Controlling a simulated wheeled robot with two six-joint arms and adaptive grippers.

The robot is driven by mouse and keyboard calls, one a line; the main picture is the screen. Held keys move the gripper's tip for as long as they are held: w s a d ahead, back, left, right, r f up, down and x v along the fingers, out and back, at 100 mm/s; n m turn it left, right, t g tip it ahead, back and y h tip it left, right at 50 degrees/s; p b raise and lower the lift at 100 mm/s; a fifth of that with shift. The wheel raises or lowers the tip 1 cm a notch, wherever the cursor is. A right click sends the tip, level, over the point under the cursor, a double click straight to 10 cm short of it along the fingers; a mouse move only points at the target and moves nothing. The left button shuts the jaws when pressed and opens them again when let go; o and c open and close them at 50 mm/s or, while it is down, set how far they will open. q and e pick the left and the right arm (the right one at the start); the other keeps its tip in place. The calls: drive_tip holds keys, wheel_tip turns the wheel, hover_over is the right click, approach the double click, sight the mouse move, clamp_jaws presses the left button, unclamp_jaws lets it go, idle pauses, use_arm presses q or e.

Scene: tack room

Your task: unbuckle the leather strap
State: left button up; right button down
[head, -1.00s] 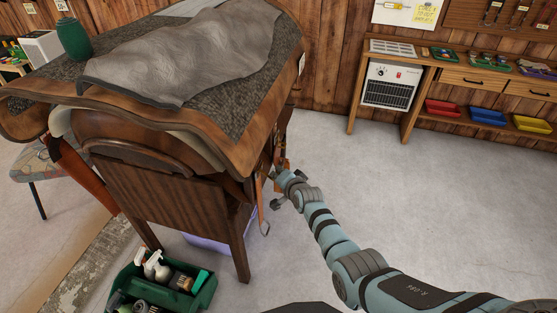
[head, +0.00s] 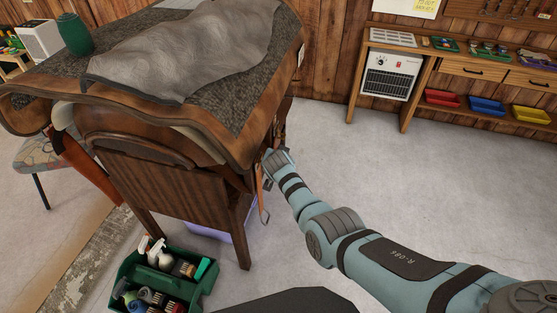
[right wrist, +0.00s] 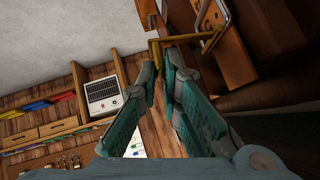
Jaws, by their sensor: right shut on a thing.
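The leather strap hangs on the right side of the saddle (head: 150,140). In the right wrist view the strap (right wrist: 236,68) is an orange-brown band with a metal buckle (right wrist: 224,14) at its top. A narrow tan length, seemingly the strap's tail edge-on, bends out from it to my fingertips. My right gripper (right wrist: 160,72) is shut on that tail, its fingers close together. In the head view my right gripper (head: 268,162) is at the saddle's right side and hides the buckle. My left gripper is not in view.
A green caddy (head: 195,291) of bottles and brushes stands below. A workbench (head: 460,70) with a heater (head: 387,76) is at the back right. The floor to the right is clear.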

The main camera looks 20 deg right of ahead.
drive_tip(key=c, duration=1.8)
unclamp_jaws()
drive_tip(key=v, duration=0.7)
drive_tip(key=shift+s+a+r, duration=0.1)
drive_tip(key=shift+s+r, duration=0.05)
drive_tip(key=shift+r, duration=0.05)
